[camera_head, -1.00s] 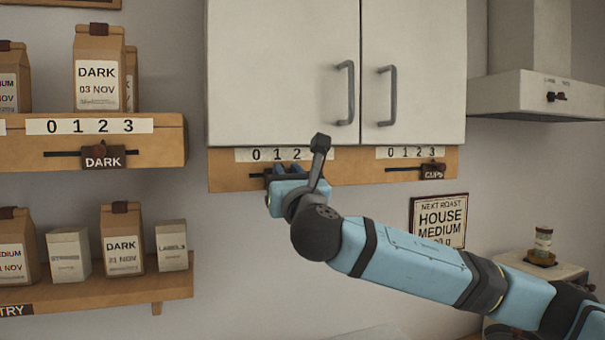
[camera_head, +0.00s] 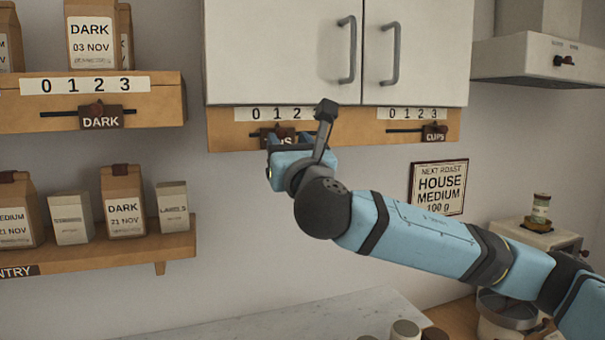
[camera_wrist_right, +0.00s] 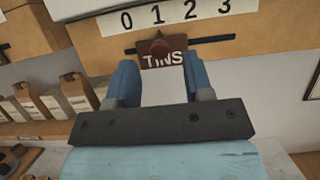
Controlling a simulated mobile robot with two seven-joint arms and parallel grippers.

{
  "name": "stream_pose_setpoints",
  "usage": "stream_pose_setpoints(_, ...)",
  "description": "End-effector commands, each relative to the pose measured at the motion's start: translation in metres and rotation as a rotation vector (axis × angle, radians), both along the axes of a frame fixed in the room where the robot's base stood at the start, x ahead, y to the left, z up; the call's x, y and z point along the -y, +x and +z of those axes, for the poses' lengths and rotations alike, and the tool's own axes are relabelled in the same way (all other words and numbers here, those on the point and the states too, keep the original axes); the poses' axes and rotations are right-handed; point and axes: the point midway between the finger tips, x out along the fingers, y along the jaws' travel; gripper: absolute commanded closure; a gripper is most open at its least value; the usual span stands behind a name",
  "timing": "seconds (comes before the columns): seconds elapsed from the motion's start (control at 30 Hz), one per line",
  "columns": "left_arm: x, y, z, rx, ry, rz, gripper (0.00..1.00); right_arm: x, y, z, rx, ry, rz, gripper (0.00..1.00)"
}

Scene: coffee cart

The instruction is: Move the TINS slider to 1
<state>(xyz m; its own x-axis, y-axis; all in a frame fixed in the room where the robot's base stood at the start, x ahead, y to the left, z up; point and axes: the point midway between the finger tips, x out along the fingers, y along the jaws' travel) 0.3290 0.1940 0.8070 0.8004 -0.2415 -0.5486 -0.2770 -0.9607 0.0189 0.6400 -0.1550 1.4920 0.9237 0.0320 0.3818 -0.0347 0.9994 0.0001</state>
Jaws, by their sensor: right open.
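The TINS slider (camera_wrist_right: 163,56) is a dark plate with a reddish knob on a slot under a 0 1 2 3 scale strip (camera_wrist_right: 176,17). In the right wrist view its knob sits about below the 1. In the head view the TINS slider (camera_head: 286,142) is partly hidden by my right gripper (camera_head: 285,140). My right gripper (camera_wrist_right: 161,78) is open, with a blue finger on each side of the slider's lower part. The right finger looks very close to the plate; I cannot tell whether it touches. My left gripper is not in view.
The CUPS slider (camera_head: 434,132) is on the same wooden rail, to the right. Cabinet doors (camera_head: 284,50) with handles are just above. A DARK slider (camera_head: 101,117) is on the left shelf, near coffee bags (camera_head: 124,203). A counter (camera_head: 270,318) lies below.

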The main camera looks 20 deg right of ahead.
Motion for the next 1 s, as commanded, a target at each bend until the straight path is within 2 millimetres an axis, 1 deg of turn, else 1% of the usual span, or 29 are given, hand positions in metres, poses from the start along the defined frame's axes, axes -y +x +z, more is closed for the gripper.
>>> stream_pose_setpoints(0.03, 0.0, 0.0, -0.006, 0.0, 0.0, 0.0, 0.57, 0.001, -0.012, -0.008, 0.0, 0.0, 0.002, 0.53)
stream_pose_setpoints(0.2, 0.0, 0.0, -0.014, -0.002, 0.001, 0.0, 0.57, 0.001, -0.048, -0.023, 0.0, 0.0, 0.003, 0.53)
stream_pose_setpoints(0.3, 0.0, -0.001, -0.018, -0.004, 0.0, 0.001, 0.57, 0.002, -0.066, -0.03, 0.0, -0.001, 0.002, 0.53)
stream_pose_setpoints(0.4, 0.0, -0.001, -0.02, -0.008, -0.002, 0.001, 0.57, 0.003, -0.079, -0.034, 0.001, 0.001, 0.001, 0.53)
stream_pose_setpoints(0.5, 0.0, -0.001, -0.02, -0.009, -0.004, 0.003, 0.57, 0.003, -0.088, -0.037, 0.001, 0.0, 0.0, 0.53)
stream_pose_setpoints(0.6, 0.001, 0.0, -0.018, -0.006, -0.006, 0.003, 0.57, 0.003, -0.091, -0.038, 0.001, -0.001, -0.001, 0.53)
stream_pose_setpoints(0.77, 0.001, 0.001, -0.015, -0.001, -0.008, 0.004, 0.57, 0.004, -0.092, -0.038, 0.001, -0.001, -0.001, 0.53)
stream_pose_setpoints(1.0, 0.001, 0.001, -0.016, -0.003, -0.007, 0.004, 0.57, 0.003, -0.092, -0.038, 0.0, 0.0, -0.001, 0.53)
